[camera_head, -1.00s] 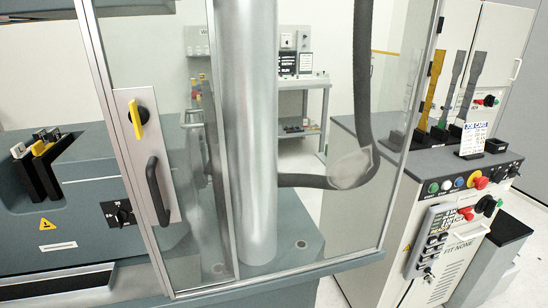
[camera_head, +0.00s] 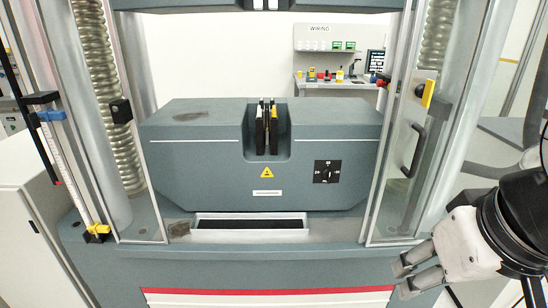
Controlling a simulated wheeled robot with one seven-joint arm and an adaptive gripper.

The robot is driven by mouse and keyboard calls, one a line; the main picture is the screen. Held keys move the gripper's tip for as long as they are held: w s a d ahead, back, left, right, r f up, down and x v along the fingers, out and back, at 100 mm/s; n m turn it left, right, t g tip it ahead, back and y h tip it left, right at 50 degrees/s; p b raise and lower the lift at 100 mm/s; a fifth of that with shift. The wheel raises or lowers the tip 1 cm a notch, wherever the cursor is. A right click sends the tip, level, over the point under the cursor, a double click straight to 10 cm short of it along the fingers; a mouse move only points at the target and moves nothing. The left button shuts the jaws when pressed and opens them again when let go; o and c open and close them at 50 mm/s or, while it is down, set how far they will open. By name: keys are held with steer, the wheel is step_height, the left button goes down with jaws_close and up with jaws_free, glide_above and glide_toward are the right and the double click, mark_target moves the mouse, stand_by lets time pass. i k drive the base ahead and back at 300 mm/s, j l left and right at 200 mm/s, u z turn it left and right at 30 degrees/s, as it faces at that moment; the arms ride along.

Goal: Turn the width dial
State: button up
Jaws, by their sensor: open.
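The width dial (camera_head: 327,172) is a small black square plate with a round knob and white marks. It sits on the right front face of the grey machine block (camera_head: 200,170), right of a yellow warning triangle. The dial's exact setting is too small to read. My gripper (camera_head: 405,280) is at the lower right, its two grey fingers apart and pointing left. It is empty, and it is below and to the right of the dial, well clear of it.
A clear door (camera_head: 400,170) with a black handle and yellow latch stands between dial and arm, at the right. A similar frame with a ruler rod (camera_head: 68,170) is at left. A shallow tray (camera_head: 250,216) lies under the block. The block's central slot holds upright jaws (camera_head: 266,130).

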mark_target(327, 173)
steer(key=i+l+z, duration=0.15)
steer(key=l, duration=0.3)
steer(key=i+l+z, duration=0.15)
steer(key=l, duration=0.25)
steer(key=i+l+z, duration=0.15)
steer(key=l, duration=0.25)
steer(key=i, duration=0.05)
